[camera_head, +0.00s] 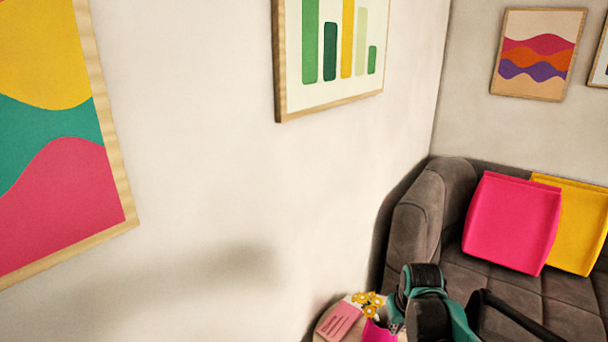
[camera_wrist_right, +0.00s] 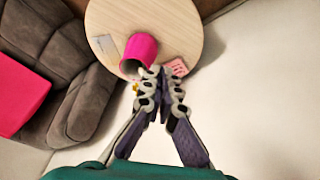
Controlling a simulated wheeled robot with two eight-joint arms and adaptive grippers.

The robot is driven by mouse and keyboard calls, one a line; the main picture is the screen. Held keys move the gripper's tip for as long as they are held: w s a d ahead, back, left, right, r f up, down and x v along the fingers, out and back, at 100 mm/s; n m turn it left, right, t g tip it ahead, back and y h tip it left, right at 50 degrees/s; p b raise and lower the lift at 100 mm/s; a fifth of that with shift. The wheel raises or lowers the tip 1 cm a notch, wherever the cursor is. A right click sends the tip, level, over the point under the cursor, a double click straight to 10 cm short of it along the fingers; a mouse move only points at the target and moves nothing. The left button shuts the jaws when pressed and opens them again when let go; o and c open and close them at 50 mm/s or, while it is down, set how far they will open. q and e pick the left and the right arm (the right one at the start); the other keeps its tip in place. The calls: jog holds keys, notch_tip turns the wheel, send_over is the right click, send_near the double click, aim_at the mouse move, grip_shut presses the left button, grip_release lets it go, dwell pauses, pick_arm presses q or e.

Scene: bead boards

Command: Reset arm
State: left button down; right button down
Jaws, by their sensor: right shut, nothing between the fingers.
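My right arm, teal and black, comes in at the bottom of the head view beside the sofa. In the right wrist view my right gripper (camera_wrist_right: 163,74) is shut and empty, its fingertips close together. They show over the edge of a round wooden table (camera_wrist_right: 190,30), next to a bright pink pot (camera_wrist_right: 139,52); I cannot tell whether they touch it. The pot also shows in the head view (camera_head: 377,333), partly hidden by my arm, with yellow flowers (camera_head: 370,303). My left gripper is in neither view.
A pink card (camera_head: 340,320) lies near the pot, and a greyish card (camera_wrist_right: 107,46) is on the table. A brown sofa (camera_head: 415,225) holds a pink cushion (camera_head: 512,222) and a yellow cushion (camera_head: 583,225). The white wall (camera_head: 200,150) carries framed pictures.

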jog(key=s+a+t, duration=0.1)
jog(key=s+a, duration=0.1)
jog(key=s, duration=0.7)
jog(key=s+a+r+t, duration=0.1)
jog(key=s+a+t, duration=0.1)
jog(key=s, duration=0.7)
jog(key=shift+s+a+r+m+t, duration=0.2)
jog(key=shift+s+a+m+t, duration=0.15)
jog(key=shift+a, duration=0.25)
